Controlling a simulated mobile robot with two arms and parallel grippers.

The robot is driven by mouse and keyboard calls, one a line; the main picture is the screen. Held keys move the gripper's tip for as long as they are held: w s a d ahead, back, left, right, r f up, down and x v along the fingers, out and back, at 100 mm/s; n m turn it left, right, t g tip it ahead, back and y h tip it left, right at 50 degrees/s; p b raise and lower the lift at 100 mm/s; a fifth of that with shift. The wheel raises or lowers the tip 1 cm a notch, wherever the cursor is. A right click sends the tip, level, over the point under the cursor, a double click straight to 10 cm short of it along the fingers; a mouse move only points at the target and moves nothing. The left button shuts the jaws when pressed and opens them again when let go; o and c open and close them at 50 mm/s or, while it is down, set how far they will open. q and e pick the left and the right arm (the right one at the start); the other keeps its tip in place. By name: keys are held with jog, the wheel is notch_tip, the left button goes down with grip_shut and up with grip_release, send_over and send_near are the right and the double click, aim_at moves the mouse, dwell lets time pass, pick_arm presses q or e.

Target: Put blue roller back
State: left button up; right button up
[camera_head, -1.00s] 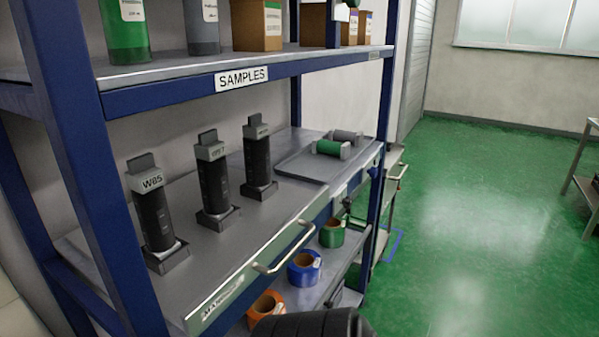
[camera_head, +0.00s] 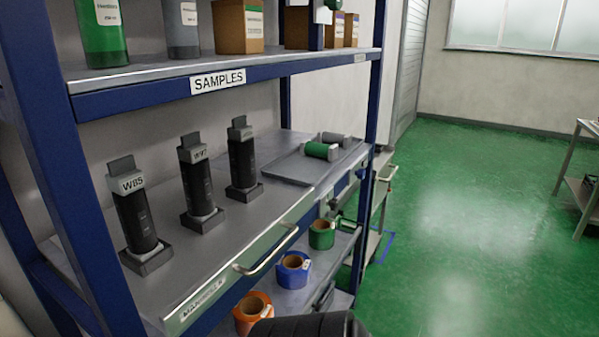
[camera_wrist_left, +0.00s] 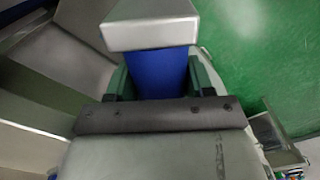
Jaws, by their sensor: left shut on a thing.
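In the left wrist view the blue roller (camera_wrist_left: 160,72) has a blue body and a pale grey block-shaped end. My left gripper (camera_wrist_left: 160,84) is shut on it, with a finger on each side of the blue body. The far end of the roller is hidden. In the head view a grey tray (camera_head: 287,170) lies at the far end of the middle shelf. A green roller (camera_head: 321,151) and a grey roller (camera_head: 336,139) lie at its far side; its near part is bare. My right gripper is in neither view.
Several upright black applicators (camera_head: 134,215) in grey bases stand on the middle shelf (camera_head: 200,262), which has a front handle (camera_head: 268,252). Orange, blue (camera_head: 293,270) and green tape rolls sit below. A blue rack post (camera_head: 371,100) stands beside the tray. Green floor is open at right.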

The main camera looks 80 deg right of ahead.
pick_arm(q)
jog(key=s+a+f+m, duration=0.1)
jog(key=a+f+m, duration=0.1)
jog(key=f, duration=0.3)
jog(key=s+a+f+m, duration=0.2)
jog(key=a+f+m, duration=0.1)
jog(key=f, duration=0.3)
jog(key=shift+s+f+m, duration=0.15)
jog(key=shift+s+m, duration=0.15)
jog(key=shift+m, duration=0.2)
